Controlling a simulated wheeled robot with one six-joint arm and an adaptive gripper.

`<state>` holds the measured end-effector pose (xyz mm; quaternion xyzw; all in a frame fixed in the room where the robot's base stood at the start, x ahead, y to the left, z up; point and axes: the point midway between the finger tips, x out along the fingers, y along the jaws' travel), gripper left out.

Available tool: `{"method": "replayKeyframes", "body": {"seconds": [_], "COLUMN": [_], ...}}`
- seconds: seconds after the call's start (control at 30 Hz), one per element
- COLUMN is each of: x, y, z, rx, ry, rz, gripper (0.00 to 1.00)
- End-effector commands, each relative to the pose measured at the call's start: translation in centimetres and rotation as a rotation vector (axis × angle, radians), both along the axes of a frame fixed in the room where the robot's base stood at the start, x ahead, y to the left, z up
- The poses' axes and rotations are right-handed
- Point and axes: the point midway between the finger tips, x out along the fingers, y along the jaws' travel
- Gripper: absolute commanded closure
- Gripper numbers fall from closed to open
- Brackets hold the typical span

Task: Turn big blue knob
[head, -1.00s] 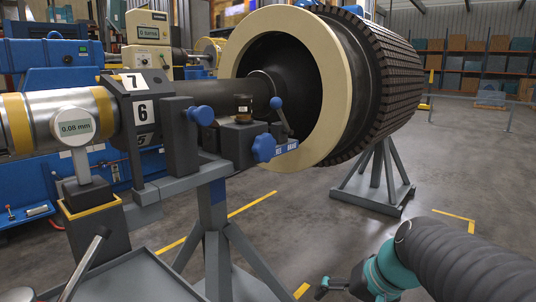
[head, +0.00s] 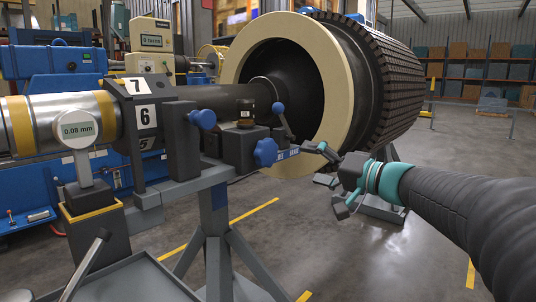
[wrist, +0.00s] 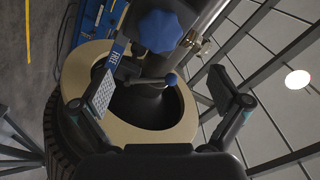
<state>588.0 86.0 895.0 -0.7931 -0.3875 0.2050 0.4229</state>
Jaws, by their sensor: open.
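The big blue star-shaped knob (head: 265,151) sits on the front of a dark block on the rotor stand, beside a blue label plate. It also shows in the wrist view (wrist: 160,31), near the top centre. My gripper (head: 325,178) is to the right of the knob in the head view, with its fingers spread apart and nothing between them. In the wrist view my gripper's fingers (wrist: 160,88) stand wide on both sides, and the knob lies beyond them, apart from both. A smaller blue knob (head: 202,117) is up and left of it.
A lever with a blue ball (head: 278,104) rises close behind the big knob; the ball also shows in the wrist view (wrist: 171,79). The large rotor with a cream ring (head: 334,75) is behind. A dial gauge (head: 77,131) stands at left. Floor at right is mostly clear.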

Motion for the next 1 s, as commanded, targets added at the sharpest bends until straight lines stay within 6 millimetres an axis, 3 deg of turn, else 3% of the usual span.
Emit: {"method": "replayKeyframes", "body": {"seconds": [0.6,1.0], "x": [6.4,8.1], "y": [8.5,10.4], "z": [0.0,-0.1], "rx": [0.001,0.001], "ry": [0.006,0.005], "rz": [0.004,0.000], "gripper": [0.01,0.01]}}
